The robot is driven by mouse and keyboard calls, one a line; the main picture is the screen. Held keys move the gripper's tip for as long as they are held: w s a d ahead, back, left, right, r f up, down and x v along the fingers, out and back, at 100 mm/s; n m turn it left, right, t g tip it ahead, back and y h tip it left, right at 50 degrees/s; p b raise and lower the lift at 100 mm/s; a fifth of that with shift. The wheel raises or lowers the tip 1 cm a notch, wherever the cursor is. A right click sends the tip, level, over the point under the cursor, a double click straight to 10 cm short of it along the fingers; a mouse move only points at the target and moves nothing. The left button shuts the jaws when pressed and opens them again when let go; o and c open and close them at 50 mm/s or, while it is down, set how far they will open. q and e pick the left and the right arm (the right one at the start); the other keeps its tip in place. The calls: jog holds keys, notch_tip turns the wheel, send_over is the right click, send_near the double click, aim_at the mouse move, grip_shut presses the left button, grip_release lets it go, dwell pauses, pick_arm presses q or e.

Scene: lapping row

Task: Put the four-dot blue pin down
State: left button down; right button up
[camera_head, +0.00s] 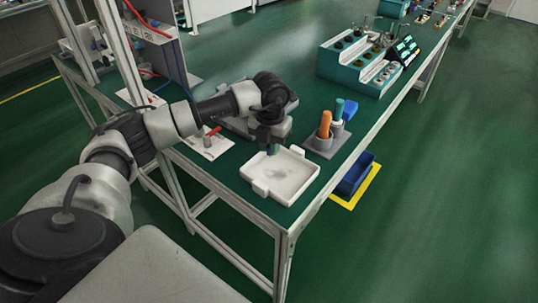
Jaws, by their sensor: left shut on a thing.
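My left gripper (271,142) reaches in from the left over the table and points down. It is shut on a pin (273,150), of which only a short blue-green end shows below the jaws. The gripper hides the rest, and any dots are too small to make out. The pin's end is over the back edge of a white square tray (290,188); I cannot tell whether it touches. The tray looks empty, with a grey smudge on its floor. My right gripper is not in view.
Behind right of the tray, a grey holder (318,148) bears an orange-topped piece (325,124) and a teal one (338,110), beside a blue block (349,110). A teal and white stepped rack (345,68) stands farther back. A blue bin (354,176) is on the floor.

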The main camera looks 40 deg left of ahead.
pick_arm(q)
jog(key=shift+w+a+f, duration=0.1)
jog(key=shift+a+f, duration=0.3)
jog(key=shift+f, duration=1.9)
jog(key=c, duration=1)
grip_release()
jog(key=shift+f, duration=0.15)
jog(key=shift+c, duration=0.2)
notch_tip(320, 180, up, 12)
jog(key=shift+r, duration=0.25)
